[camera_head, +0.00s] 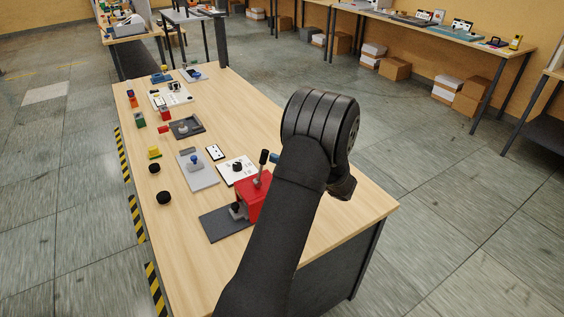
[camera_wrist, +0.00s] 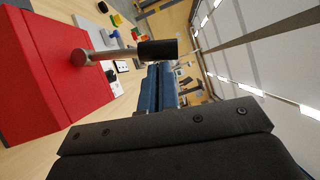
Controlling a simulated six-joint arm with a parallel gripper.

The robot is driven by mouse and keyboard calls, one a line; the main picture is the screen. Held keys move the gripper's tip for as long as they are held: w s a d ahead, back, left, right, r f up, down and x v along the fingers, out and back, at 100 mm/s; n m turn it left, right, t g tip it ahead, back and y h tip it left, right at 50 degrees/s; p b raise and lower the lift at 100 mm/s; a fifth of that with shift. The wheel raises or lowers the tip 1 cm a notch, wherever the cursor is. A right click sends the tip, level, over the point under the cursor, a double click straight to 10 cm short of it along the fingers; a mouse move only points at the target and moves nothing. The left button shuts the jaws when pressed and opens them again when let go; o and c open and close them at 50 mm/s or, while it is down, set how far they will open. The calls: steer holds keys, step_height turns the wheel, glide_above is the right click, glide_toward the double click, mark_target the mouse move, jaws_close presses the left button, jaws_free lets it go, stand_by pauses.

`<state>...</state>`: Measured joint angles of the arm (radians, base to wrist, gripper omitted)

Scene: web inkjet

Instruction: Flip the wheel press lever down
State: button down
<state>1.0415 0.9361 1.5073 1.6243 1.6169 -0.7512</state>
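The wheel press is a red block (camera_head: 254,197) on a dark base plate (camera_head: 222,225), near the front of the wooden table. Its lever (camera_head: 260,174) stands up from the red block, tilted slightly, with a black grip at the top. In the wrist view the red block (camera_wrist: 45,75) fills the left side. The lever's metal rod (camera_wrist: 110,54) runs out from it to the black grip (camera_wrist: 157,50). My gripper's blue fingers (camera_wrist: 160,88) lie close together, with the grip just beyond their tips. I cannot tell whether they touch it. My arm hides part of the press.
A white panel with a black knob (camera_head: 237,169) and a grey plate with a blue button (camera_head: 196,170) sit close behind the press. Two black round knobs (camera_head: 163,197) are at the left edge. The table's front left is clear.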

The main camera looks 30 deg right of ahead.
mark_target(263, 160)
steer(key=a+n, duration=0.1)
steer(key=a+r+n+g, duration=0.1)
steer(key=a, duration=0.1)
steer(key=a+r+n+h, duration=0.1)
steer(key=a, duration=0.1)
steer(key=shift+g, duration=0.3)
steer(key=shift+a+f+n+g+h, duration=0.1)
steer(key=shift+a+n+g+h, duration=0.15)
steer(key=shift+a+n, duration=0.55)
steer(key=shift+a+f+n+g+h, duration=0.15)
steer(key=shift+a+n+h, duration=0.2)
steer(key=shift+a, duration=0.8)
steer(key=d+r, duration=0.1)
steer(key=d, duration=0.1)
steer(key=s+d+r, duration=0.1)
steer(key=d, duration=0.1)
steer(key=shift+s+r, duration=0.1)
steer(key=shift+r, duration=0.1)
steer(key=v, duration=0.9)
steer(key=shift+s+r, duration=0.2)
steer(key=shift+s, duration=0.2)
